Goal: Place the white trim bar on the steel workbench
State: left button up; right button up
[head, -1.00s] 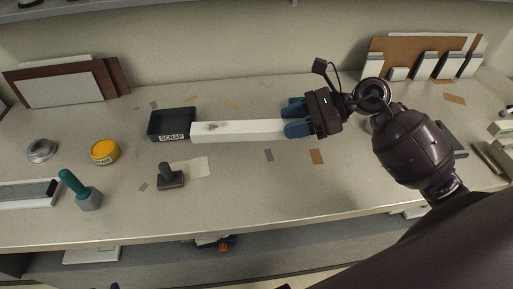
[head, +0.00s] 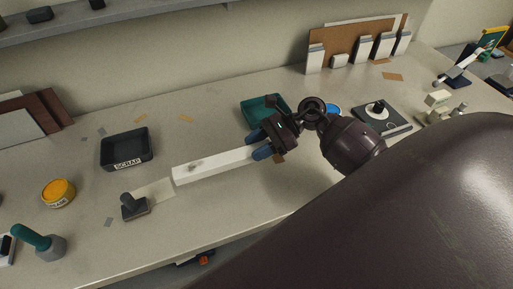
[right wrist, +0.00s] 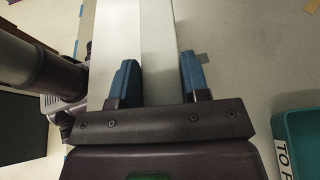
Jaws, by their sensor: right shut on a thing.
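The white trim bar (head: 215,165) is a long white bar with a dark smudge near its left end. My right gripper (head: 263,144) is shut on its right end, with blue fingers on either side. The bar also shows in the right wrist view (right wrist: 160,40), running away between the fingers (right wrist: 160,80). The bar is over the steel workbench (head: 220,215); I cannot tell whether it touches the top. My left gripper is not in view.
A black scrap tray (head: 126,163) and a stamp-like tool (head: 134,207) are left of the bar. A teal tray (head: 262,108) is behind my gripper, and a dark square device (head: 381,118) is to the right. The bench in front of the bar is clear.

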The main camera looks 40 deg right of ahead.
aim_at(257, 169)
notch_tip(257, 169, down, 3)
jog(key=shift+r, duration=0.2)
jog(key=shift+f, duration=1.85)
jog(key=shift+f, duration=0.1)
jog(key=o, duration=1)
jog(key=shift+o, duration=0.2)
